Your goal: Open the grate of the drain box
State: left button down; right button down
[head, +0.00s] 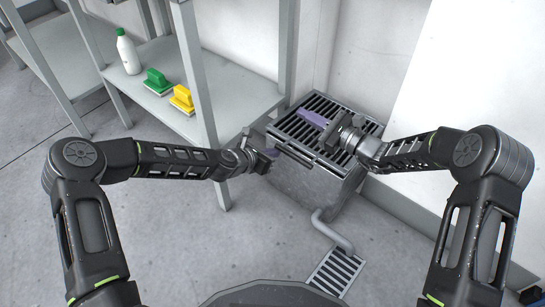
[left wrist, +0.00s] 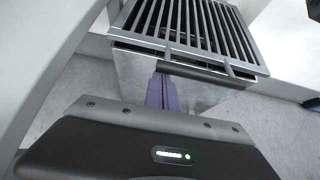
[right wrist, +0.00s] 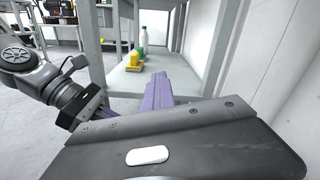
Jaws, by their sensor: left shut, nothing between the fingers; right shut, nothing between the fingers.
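A bar handle (left wrist: 190,76) runs along the grate's front edge. My left gripper (head: 273,153) is shut and empty beside the front left edge; its purple fingers (left wrist: 161,90) point at the handle, and I cannot tell if they touch. My right gripper (head: 308,116) is shut and empty, its purple fingers over the grate.
A grey shelf (head: 225,82) stands left of the box, holding a white bottle (head: 129,53), a green brush (head: 157,80) and a yellow brush (head: 182,98). A pipe (head: 332,232) leads from the box to a floor drain (head: 337,271). White walls stand behind and right.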

jog(key=c, duration=2.1)
grip_release()
jog(key=o, duration=0.7)
jog(key=shift+o, duration=0.2)
jog(key=v, duration=1.2)
jog(key=shift+f, duration=0.1)
